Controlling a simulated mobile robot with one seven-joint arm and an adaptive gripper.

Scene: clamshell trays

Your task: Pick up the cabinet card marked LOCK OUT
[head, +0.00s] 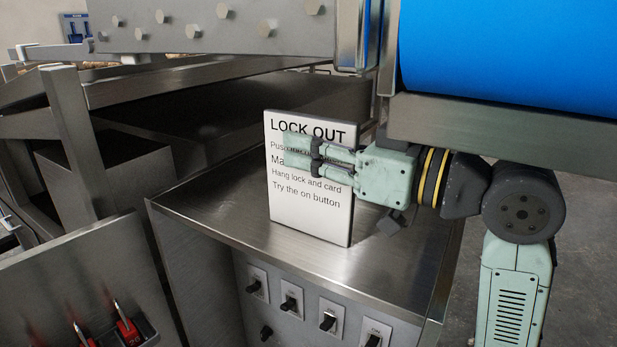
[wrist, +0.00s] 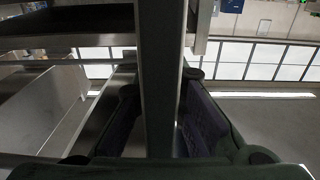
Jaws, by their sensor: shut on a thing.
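The white LOCK OUT card (head: 311,222) is upright over the steel cabinet top (head: 215,218) in the head view, its printed face toward the camera. My gripper (head: 300,152) comes in from the right and is shut on the card, its fingers covering part of the middle lines. I cannot tell whether the card's lower edge touches the cabinet top. In the wrist view the card (wrist: 160,75) shows edge-on as a grey strip between my two fingers.
Switches (head: 328,320) line the cabinet front below. A blue roll (head: 490,45) and its steel frame hang close above my arm. Steel machine beams (head: 180,80) stand behind and left. A panel with red-handled tools (head: 127,328) is at lower left. The cabinet top around the card looks clear.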

